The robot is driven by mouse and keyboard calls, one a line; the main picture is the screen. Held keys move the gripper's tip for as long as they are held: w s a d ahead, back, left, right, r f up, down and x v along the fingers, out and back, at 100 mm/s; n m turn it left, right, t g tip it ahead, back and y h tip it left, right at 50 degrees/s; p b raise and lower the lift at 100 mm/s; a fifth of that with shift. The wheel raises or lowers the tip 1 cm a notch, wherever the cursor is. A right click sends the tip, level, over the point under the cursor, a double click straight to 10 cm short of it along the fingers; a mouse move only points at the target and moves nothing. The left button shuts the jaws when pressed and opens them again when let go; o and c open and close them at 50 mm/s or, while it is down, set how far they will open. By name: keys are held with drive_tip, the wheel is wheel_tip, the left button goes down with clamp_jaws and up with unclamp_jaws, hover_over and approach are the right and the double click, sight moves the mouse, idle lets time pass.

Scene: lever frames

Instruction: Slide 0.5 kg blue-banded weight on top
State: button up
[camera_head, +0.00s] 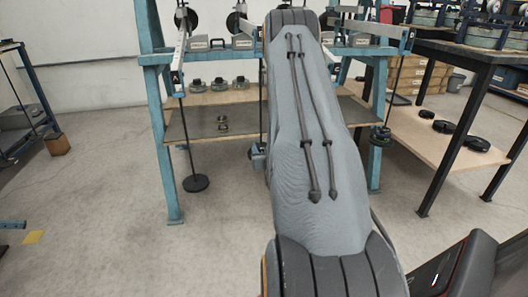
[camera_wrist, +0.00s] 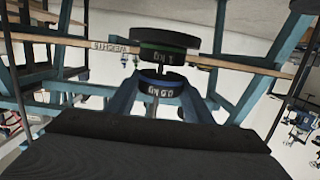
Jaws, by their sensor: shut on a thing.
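The blue-banded 0.5 kg weight (camera_wrist: 158,86) shows in the wrist view, just beyond the dark front edge of my gripper (camera_wrist: 158,118). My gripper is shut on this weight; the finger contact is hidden. The wrist picture is upside down, with inverted lettering. A larger black green-banded 1 kg weight (camera_wrist: 152,47) appears above it in the picture, so it lies below in the room. A small gap with a thin rod shows between them. In the head view my arm hides my gripper. Dark weights hang by the right blue post (camera_head: 380,136).
A blue frame (camera_head: 155,110) with a wooden shelf (camera_head: 235,120) stands ahead, with several weights on the shelf. A black disc (camera_head: 196,183) hangs low at the left. A dark-framed table (camera_head: 455,85) stands close at the right.

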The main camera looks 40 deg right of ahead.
sight(261, 143)
drive_tip(key=shift+w+d+r, duration=0.1)
drive_tip(key=shift+w+d, duration=0.1)
drive_tip(key=shift+w, duration=0.15)
drive_tip(key=shift+r+b+x, duration=0.15)
drive_tip(key=shift+b+x, duration=0.15)
drive_tip(key=shift+x, duration=0.85)
drive_tip(key=shift+r+b+x, duration=0.2)
drive_tip(key=shift+b+x, duration=0.05)
drive_tip(key=shift+x, duration=0.9)
idle(0.8)
drive_tip(key=shift+f, duration=0.45)
idle(0.5)
drive_tip(key=o, duration=1.3)
drive_tip(key=shift+p+v, duration=1.95)
drive_tip(key=shift+v, duration=1.55)
